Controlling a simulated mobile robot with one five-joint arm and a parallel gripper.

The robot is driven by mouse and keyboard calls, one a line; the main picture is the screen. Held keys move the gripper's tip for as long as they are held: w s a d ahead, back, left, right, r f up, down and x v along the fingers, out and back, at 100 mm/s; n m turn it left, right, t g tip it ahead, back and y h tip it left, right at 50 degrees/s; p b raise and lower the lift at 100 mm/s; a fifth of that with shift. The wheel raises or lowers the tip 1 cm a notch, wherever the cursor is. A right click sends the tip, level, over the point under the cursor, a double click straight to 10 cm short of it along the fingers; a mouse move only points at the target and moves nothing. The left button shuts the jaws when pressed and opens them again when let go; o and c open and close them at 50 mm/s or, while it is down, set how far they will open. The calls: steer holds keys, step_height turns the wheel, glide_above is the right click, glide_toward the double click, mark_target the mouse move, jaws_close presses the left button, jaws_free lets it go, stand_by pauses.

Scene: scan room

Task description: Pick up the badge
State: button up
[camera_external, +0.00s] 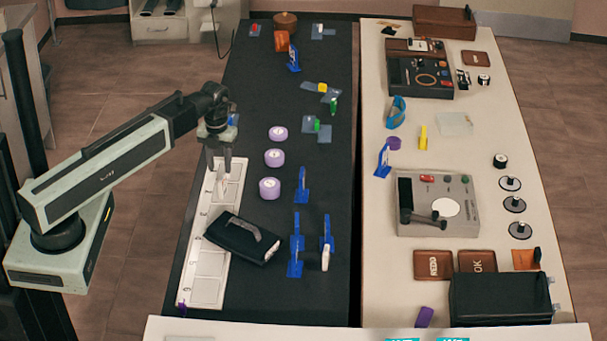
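My gripper (219,168) points down over the far part of a long white numbered strip (207,290). Its two dark fingers look apart. A small pale item with a reddish mark (222,186) lies on the strip just below the fingertips; I cannot tell whether it is the badge or whether the fingers touch it. Several small clear or grey cards also lie on the black mat, one with a yellow piece (321,87) and one with a green piece (317,125). No item is clearly readable as a badge.
A black case (241,238) lies across the strip, nearer the camera. Purple-and-white rolls (270,188) stand right of the gripper, with blue upright clips (302,187) beyond. The pale table (480,120) at right holds a grey device (460,185) and a black box (499,305).

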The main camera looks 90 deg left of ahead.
mark_target(222, 179)
steer(key=f+b, duration=0.6)
steer(key=f, duration=0.1)
steer(key=shift+w+d, duration=0.1)
steer(key=shift+w, duration=0.1)
steer(key=shift+r, duration=0.15)
jaws_close()
